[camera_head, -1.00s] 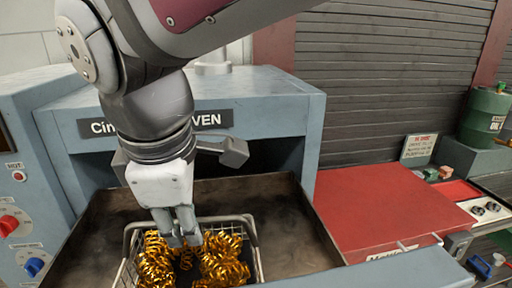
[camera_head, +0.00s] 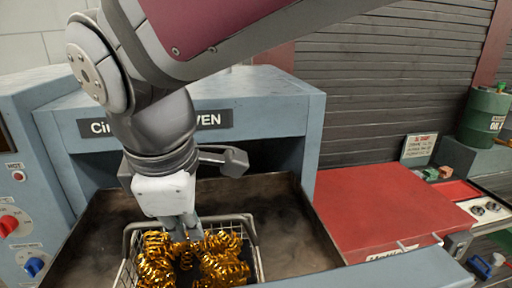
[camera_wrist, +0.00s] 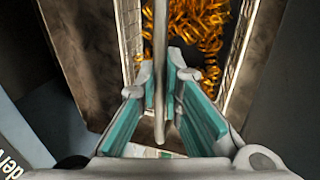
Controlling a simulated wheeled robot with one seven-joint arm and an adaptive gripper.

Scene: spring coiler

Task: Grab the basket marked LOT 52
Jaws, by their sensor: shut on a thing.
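A wire basket (camera_head: 254,243) full of shiny gold coiled springs (camera_head: 219,264) stands in the dark metal tray in front of the oven. My gripper (camera_head: 187,236) reaches down into the basket from above. In the wrist view my gripper (camera_wrist: 163,82) has its teal-padded fingers on both sides of a thin metal bar (camera_wrist: 160,38), shut on it. The bar looks like the basket's handle. The basket's mesh wall (camera_wrist: 238,50) also shows in the wrist view. No LOT number can be read, and the basket's front is cut off by the picture edge.
The tray (camera_head: 296,240) has raised walls around the basket. The blue oven (camera_head: 285,105) stands behind, with a control panel (camera_head: 22,215) at left. A red-topped cart (camera_head: 385,210) is at right. A green oil drum (camera_head: 486,118) stands farther right.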

